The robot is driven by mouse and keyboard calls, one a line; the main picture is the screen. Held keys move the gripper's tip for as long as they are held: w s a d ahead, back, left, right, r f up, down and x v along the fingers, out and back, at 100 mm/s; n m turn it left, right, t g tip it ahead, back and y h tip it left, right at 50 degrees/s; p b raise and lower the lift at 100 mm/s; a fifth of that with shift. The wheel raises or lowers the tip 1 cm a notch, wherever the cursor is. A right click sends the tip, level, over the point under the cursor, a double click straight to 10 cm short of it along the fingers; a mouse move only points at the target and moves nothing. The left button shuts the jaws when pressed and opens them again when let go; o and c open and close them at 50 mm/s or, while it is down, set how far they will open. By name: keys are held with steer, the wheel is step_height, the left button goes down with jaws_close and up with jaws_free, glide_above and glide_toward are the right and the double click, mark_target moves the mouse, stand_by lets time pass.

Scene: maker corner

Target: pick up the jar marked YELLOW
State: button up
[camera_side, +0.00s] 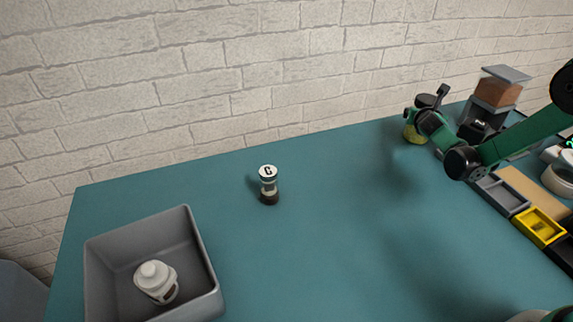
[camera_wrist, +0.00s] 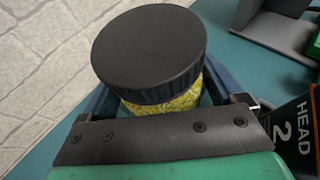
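A jar with yellow contents and a wide black lid (camera_wrist: 150,45) fills the upper middle of the wrist view. It also shows at the back right of the table in the side view (camera_side: 413,134), partly behind my gripper. No word can be read on it in either view. My gripper (camera_wrist: 160,90) has one finger on each side of the jar, below the lid. Whether the fingers press on the jar cannot be made out. In the side view my gripper (camera_side: 417,115) is at the jar's upper part.
A grey bin (camera_side: 200,262) at the left holds a white bottle (camera_side: 155,281). A machine with a brown hopper (camera_side: 497,92) stands right of my gripper. A yellow tray (camera_side: 539,228) lies at the right.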

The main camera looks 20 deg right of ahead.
steer(key=c, duration=0.4)
steer(key=shift+r, duration=0.1)
